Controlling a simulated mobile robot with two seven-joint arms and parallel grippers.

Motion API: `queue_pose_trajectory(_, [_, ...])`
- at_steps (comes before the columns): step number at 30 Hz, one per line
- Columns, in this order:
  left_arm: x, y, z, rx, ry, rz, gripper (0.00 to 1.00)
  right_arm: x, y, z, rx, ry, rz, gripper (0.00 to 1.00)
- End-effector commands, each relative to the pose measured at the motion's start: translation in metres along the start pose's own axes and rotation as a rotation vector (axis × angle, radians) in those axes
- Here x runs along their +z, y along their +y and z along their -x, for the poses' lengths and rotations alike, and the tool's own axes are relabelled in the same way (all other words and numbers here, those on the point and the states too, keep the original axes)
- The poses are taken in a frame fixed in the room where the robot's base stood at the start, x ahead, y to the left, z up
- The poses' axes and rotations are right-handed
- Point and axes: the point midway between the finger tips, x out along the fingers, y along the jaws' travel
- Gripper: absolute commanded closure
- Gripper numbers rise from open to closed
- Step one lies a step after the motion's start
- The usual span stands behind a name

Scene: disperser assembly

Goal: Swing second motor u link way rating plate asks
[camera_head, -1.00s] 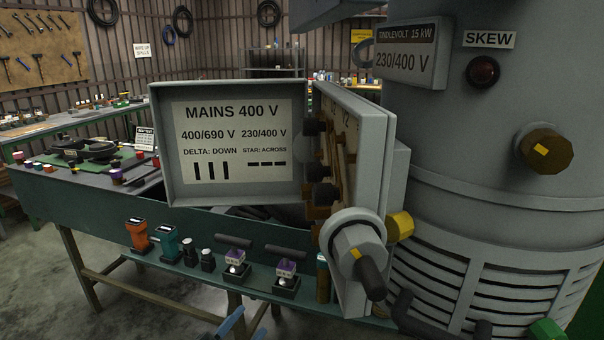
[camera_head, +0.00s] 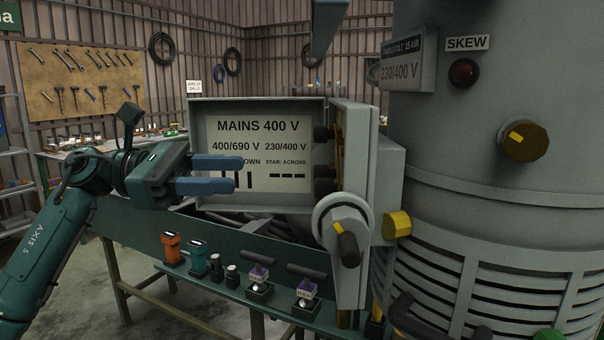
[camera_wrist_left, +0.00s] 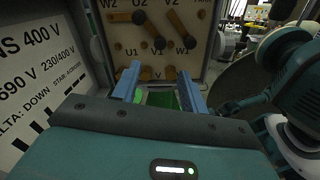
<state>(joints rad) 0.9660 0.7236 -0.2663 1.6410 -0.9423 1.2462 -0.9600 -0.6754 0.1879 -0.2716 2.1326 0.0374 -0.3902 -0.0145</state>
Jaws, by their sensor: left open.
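The grey motor (camera_head: 480,210) stands at the right, with a rating plate (camera_head: 404,75) that reads 15 kW and 230/400 V. Its terminal box (camera_head: 362,230) has an open lid (camera_head: 195,150) with a card (camera_head: 262,130): mains 400 V, 400/690 V delta down, 230/400 V star across. The wrist view shows the terminal board (camera_wrist_left: 100,50), marked W2, U2, V2 above U1, V1, W1.
The green bench (camera_head: 140,235) carries several small parts. Open floor (camera_head: 75,290) lies at the left.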

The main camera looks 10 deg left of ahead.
Motion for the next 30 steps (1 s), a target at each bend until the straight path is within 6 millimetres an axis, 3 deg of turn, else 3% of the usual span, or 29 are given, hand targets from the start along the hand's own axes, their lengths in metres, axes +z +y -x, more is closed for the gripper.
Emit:
queue_pose_trajectory(9, [0.004,-0.001,-0.069,-0.006,-0.006,0.004,0.57,-0.004,0.008,0.007,0.021,-0.033,0.009,0.57])
queue_pose_trajectory(15, [0.003,0.0,-0.1,-0.003,-0.006,0.004,0.57,-0.004,0.011,0.008,0.038,-0.051,-0.009,0.57])
queue_pose_trajectory(21, [0.002,-0.001,-0.113,-0.002,-0.005,0.004,0.57,-0.004,0.011,0.008,0.041,-0.056,-0.012,0.57])
queue_pose_trajectory(30, [0.001,-0.001,-0.114,-0.001,-0.005,0.004,0.58,-0.002,0.012,0.007,0.043,-0.059,-0.011,0.57])
